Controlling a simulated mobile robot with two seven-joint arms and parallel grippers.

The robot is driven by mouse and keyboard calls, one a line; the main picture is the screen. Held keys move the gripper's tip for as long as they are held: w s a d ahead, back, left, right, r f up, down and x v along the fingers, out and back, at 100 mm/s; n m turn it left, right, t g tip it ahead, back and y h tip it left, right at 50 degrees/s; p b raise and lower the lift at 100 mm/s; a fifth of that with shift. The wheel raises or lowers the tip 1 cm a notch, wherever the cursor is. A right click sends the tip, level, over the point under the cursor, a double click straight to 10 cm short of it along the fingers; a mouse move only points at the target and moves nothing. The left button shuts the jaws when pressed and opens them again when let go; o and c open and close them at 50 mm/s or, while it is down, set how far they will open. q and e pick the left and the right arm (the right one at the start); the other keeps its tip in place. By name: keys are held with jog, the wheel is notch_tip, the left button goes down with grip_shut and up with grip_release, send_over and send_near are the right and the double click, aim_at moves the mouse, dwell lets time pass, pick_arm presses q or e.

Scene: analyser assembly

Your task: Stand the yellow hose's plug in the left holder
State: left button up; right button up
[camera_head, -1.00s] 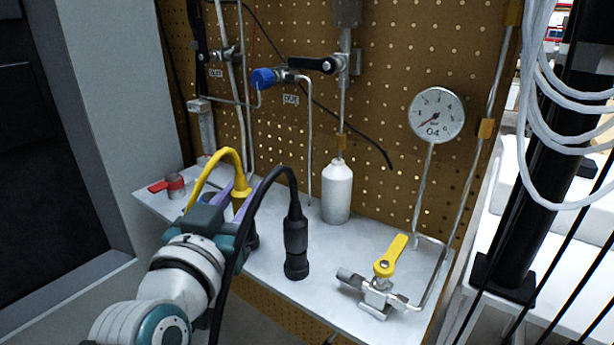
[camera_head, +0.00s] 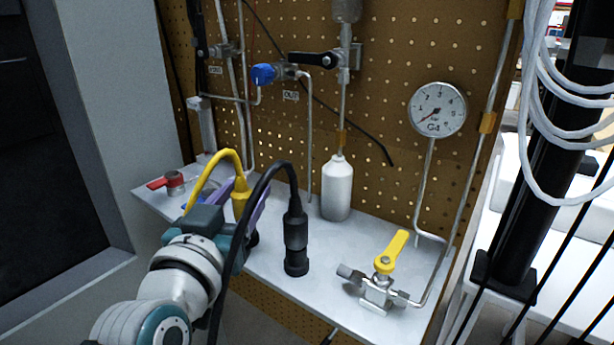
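The yellow hose (camera_head: 212,163) arches up and over, and its yellow plug (camera_head: 241,196) points down, close to upright. My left gripper (camera_head: 242,198) has its purple fingers spread on either side of the plug and looks open. The left holder (camera_head: 254,239) is a dark piece, mostly hidden behind my gripper, so I cannot see clearly how deep the plug sits in it. The black hose's plug (camera_head: 296,225) stands upright in the dark right holder (camera_head: 296,262). My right gripper is not in view.
On the grey shelf (camera_head: 325,265) are a white bottle (camera_head: 337,190), a yellow-handled valve (camera_head: 385,275) and a red-handled part (camera_head: 173,182). The black hose (camera_head: 243,215) passes in front of my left gripper. A pegboard (camera_head: 390,60) with pipes and a gauge (camera_head: 437,109) stands behind.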

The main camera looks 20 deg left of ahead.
pick_arm(q)
jog(key=shift+o, duration=1.2)
jog(key=shift+s, duration=0.45)
jog(key=s+d+p, duration=0.1)
jog(key=s+p, duration=0.1)
jog(key=s, duration=0.7)
jog(key=s+r+m+g+h+p, duration=0.2)
jog(key=s+r+m+g+p, duration=0.1)
jog(key=s+r+g+p, duration=1.35)
notch_tip(320, 180, up, 38)
jog(key=s+t+p, duration=0.2)
jog(key=p, duration=3.9)
jog(key=shift+s+d+f, duration=0.15)
jog(key=shift+s+d, duration=0.1)
jog(key=shift+s, duration=0.05)
